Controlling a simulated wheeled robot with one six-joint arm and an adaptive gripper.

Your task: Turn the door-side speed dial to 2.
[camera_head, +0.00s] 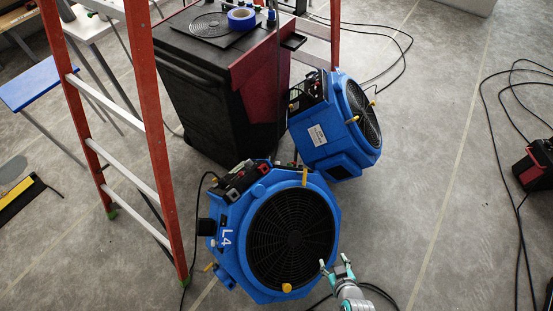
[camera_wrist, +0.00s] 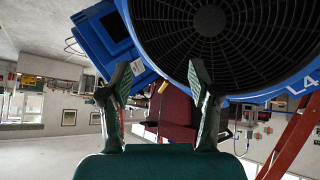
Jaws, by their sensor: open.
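Two blue fan units stand on the floor. The nearer one, marked L4 (camera_head: 228,262), has a round black grille and a dark control panel (camera_head: 240,180) on top. The farther one (camera_head: 318,140) stands behind it to the right, with its own top panel (camera_head: 308,92). The dials are too small to tell apart, and I cannot tell which unit is door-side. My gripper (camera_head: 338,266) is open and empty, at the lower right of the L4 unit's grille. In the wrist view, my open gripper (camera_wrist: 160,74) has the L4 unit's grille (camera_wrist: 215,25) above it and the other blue unit (camera_wrist: 97,38) at upper left.
A black and red machine (camera_head: 210,90) with blue tape (camera_head: 241,18) on top stands behind the fans. An orange stepladder (camera_head: 150,130) is close on the left. Cables lie on the floor, and a red and black box (camera_head: 535,165) is at far right. The right floor is mostly clear.

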